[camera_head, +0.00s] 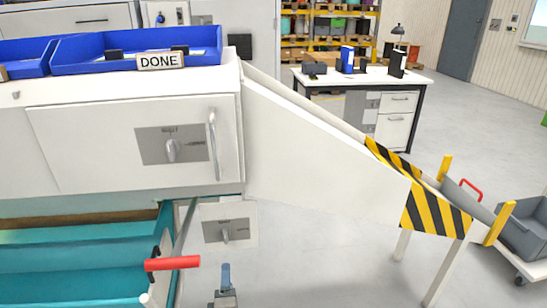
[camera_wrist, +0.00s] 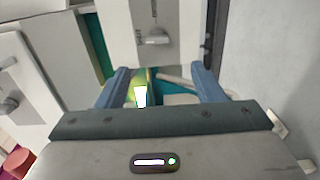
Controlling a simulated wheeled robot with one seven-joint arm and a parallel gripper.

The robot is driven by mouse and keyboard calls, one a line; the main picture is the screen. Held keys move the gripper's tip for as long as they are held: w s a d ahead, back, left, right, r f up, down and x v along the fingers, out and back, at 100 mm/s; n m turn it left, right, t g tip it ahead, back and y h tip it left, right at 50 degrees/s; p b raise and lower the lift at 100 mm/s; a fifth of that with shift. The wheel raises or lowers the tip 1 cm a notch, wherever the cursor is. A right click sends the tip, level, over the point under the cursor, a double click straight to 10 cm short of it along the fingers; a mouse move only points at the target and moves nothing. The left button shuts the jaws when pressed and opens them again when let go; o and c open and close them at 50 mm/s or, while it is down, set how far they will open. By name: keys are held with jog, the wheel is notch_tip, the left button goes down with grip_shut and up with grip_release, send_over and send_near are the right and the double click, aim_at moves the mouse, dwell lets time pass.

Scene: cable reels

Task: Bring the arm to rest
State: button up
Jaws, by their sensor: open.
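My gripper (camera_head: 226,278) shows at the bottom of the head view, in front of a small grey panel with a handle (camera_head: 226,212). Only a blue finger and part of the grey body show there. In the wrist view my gripper (camera_wrist: 162,84) has its two blue fingers wide apart, with nothing held between them. Beyond the fingers I see a pale panel with a handle (camera_wrist: 135,12), teal surfaces and a yellow-green patch with a bright white spot. Most of my arm is out of view.
A white cabinet (camera_head: 75,150) with a barred door stands left, carrying blue trays (camera_head: 135,50) and a DONE sign (camera_head: 160,61). A white chute (camera_head: 310,150) slopes right to striped edges. A red handle (camera_head: 172,263) juts out near my gripper. Grey floor (camera_head: 330,260) is open below the chute.

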jog(key=w+d+r+m+g+h+p, duration=0.1)
jog(key=d+r+m+g+h+p, duration=0.1)
jog(key=d+r+m+g+p, duration=0.25)
jog(key=w+d+r+m+g+h+p, duration=0.1)
jog(key=d+m+g+p, duration=0.2)
jog(key=d+m+g, duration=0.4)
jog(key=s+d+r+m+g+p, duration=0.1)
jog(key=s+d+r+m+p, duration=0.2)
jog(key=r, duration=0.6)
jog(key=s+d+r+m+g+p, duration=0.1)
jog(key=s+d+r+m+p, duration=0.2)
jog(key=s+d+r, duration=0.4)
jog(key=s+d+r+m+g+h+p, duration=0.1)
jog(key=s+d+r+m+p, duration=0.2)
jog(key=d+r, duration=0.6)
notch_tip(320, 180, up, 3)
jog(key=shift+s+d+f, duration=0.15)
jog(key=shift+s+d, duration=0.2)
jog(key=shift+s, duration=0.6)
